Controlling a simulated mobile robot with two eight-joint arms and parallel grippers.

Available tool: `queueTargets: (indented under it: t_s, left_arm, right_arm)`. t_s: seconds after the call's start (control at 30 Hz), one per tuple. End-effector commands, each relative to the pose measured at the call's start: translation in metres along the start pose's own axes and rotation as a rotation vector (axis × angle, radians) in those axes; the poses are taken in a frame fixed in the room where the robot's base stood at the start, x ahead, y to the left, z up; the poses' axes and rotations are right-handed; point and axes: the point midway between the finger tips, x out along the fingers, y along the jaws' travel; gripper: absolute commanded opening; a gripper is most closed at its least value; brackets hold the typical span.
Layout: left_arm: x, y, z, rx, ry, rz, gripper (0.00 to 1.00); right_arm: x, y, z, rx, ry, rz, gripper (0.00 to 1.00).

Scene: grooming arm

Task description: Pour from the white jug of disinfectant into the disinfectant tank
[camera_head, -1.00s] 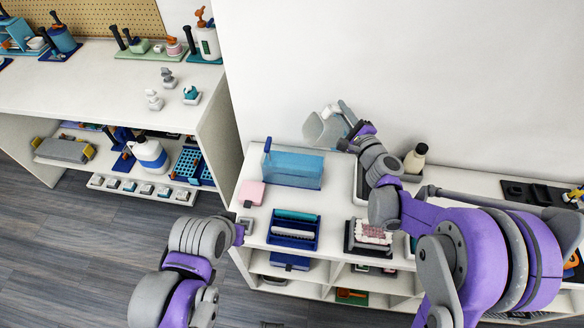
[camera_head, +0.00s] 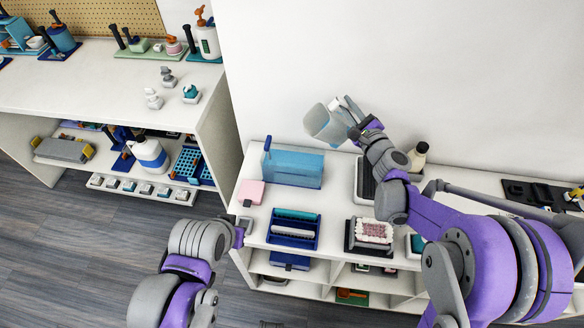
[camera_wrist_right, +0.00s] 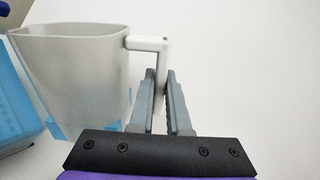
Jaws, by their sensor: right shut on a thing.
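The white jug (camera_head: 322,122) is up in the air near the wall, to the right of and above the tank, and looks tilted to the left. My right gripper (camera_head: 352,116) is shut on its handle. In the right wrist view the jug (camera_wrist_right: 78,75) is left of my right gripper (camera_wrist_right: 163,82), whose fingers close on the white handle (camera_wrist_right: 150,44). Its contents are not visible. The disinfectant tank (camera_head: 293,168), a translucent blue box, stands on the white shelf top. My left gripper (camera_head: 242,230) is near the shelf's front left corner; its jaws are unclear.
A pink block (camera_head: 251,192), a blue tray of rollers (camera_head: 293,230) and a dark holder with a pale brush (camera_head: 371,235) stand in front of the tank. A bottle (camera_head: 418,156) stands behind my right arm. The white wall (camera_head: 450,70) is close behind.

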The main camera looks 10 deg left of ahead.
Motion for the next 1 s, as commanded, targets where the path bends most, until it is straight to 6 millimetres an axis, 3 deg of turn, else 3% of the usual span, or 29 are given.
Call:
queueTargets:
  t_s: [0.23, 0.6, 1.0]
  left_arm:
    - [0.003, 0.0, 0.004, 0.0, -0.003, 0.0, 0.0]
    - [0.035, 0.0, 0.036, 0.0, -0.029, 0.0, 0.0]
    - [0.039, 0.0, 0.04, 0.0, -0.032, 0.0, 0.0]
  right_arm:
    - [0.0, 0.002, -0.003, 0.033, 0.0, 0.0, 0.0]
    - [0.0, 0.014, -0.029, 0.427, 0.0, 0.0, 0.0]
    - [0.0, 0.018, -0.031, 0.485, -0.001, 0.001, 0.0]
